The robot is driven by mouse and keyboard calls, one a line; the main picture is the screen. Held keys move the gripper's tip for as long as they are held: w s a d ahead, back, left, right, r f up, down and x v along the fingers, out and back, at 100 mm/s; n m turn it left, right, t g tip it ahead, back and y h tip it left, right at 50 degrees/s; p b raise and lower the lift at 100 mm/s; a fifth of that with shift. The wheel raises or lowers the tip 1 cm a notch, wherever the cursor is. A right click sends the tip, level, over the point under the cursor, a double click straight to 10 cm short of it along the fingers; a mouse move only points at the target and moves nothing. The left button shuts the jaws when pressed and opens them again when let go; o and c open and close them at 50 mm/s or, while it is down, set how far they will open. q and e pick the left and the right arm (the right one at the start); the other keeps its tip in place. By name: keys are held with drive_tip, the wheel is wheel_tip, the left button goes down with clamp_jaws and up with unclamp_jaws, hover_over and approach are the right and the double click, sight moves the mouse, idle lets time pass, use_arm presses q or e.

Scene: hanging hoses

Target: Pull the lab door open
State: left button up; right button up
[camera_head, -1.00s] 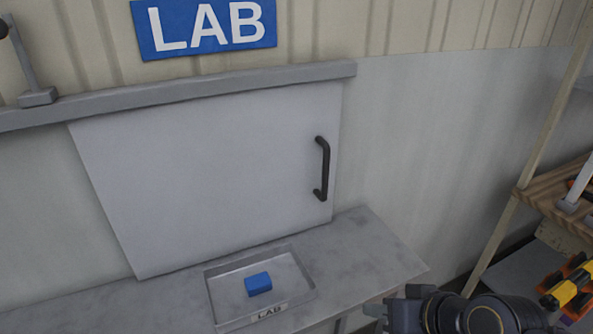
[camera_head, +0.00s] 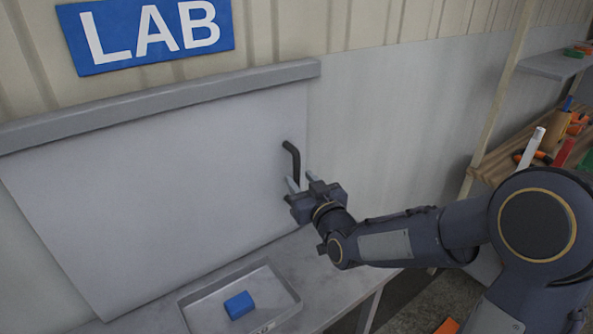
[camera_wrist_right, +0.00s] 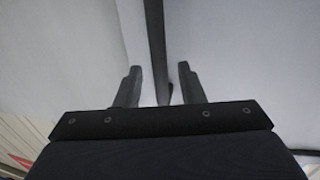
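The lab door (camera_head: 150,190) is a flat grey-white panel under a grey rail and appears closed. Its black bar handle (camera_head: 292,160) stands upright near the door's right edge. My right gripper (camera_head: 302,184) is at the lower part of the handle, hiding its bottom end. In the right wrist view the two fingers (camera_wrist_right: 157,85) are apart, with the dark handle bar (camera_wrist_right: 156,45) running between them. No contact with either finger shows. My left gripper is not in view.
A blue LAB sign (camera_head: 145,35) hangs above the grey rail (camera_head: 160,102). Below the door, a grey counter (camera_head: 325,258) holds a tray (camera_head: 285,308) with a blue block (camera_head: 239,305). A wooden shelf (camera_head: 490,163) with tools stands at the right.

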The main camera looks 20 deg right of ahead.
sight(298, 176)
drive_tip(key=shift+w+a+p, duration=0.15)
drive_tip(key=shift+w+p, duration=0.05)
drive_tip(key=shift+w, duration=0.65)
drive_tip(key=shift+w+a+p, duration=0.1)
drive_tip(key=shift+w+p, duration=0.05)
drive_tip(key=shift+w, duration=0.7)
drive_tip(key=shift+c, duration=0.4)
clamp_jaws()
